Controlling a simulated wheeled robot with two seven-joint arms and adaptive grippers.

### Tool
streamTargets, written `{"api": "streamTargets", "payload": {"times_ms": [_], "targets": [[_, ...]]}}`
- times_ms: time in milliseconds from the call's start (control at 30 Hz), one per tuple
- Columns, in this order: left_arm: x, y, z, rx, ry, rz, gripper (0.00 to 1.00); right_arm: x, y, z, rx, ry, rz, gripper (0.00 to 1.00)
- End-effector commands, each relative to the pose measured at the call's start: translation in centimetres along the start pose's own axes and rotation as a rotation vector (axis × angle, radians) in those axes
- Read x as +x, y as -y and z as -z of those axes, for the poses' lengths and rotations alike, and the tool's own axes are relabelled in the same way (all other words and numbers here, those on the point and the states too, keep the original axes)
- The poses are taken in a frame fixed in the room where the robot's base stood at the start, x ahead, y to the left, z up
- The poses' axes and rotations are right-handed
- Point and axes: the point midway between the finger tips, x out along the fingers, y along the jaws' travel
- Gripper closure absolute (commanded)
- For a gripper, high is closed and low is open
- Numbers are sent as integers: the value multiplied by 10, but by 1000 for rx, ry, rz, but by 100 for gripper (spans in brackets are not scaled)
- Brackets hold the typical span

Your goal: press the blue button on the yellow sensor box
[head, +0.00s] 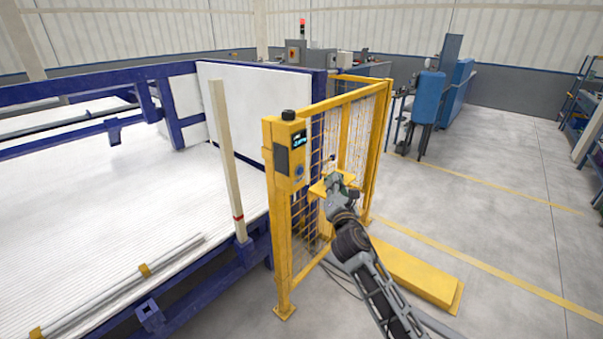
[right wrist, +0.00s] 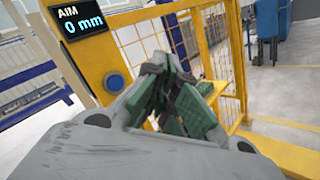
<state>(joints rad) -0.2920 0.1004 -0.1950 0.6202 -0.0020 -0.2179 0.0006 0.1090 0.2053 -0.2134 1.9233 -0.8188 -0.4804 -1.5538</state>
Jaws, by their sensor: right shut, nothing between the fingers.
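The yellow sensor box (head: 270,135) stands on a yellow post at the end of the mesh fence, with a small screen on its face. The blue button (head: 299,171) is low on that face. In the right wrist view the button (right wrist: 115,82) is a round blue disc under the screen (right wrist: 80,20), which reads "AIM 0 mm". My right gripper (head: 333,181) is right of the button in the head view, apart from it in the picture. Its green-padded fingers (right wrist: 165,68) are shut and empty, right of the button in the wrist view. My left gripper is out of view.
Yellow mesh fence panels (head: 352,92) stand close behind my right gripper. A pale upright post (head: 227,160) and a blue-framed white conveyor bed (head: 110,220) are left of the box. Open floor (head: 490,200) lies to the right.

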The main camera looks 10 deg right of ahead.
Motion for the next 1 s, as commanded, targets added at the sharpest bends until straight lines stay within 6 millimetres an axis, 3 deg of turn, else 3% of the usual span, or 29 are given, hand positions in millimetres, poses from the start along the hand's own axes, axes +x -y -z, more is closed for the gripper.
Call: {"api": "streamTargets", "payload": {"times_ms": [467, 1000], "targets": [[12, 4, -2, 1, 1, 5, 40, 21, -15, 16, 2, 0, -1, 100], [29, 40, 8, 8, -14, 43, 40, 53, -38, 40, 2, 0, 0, 100]]}}
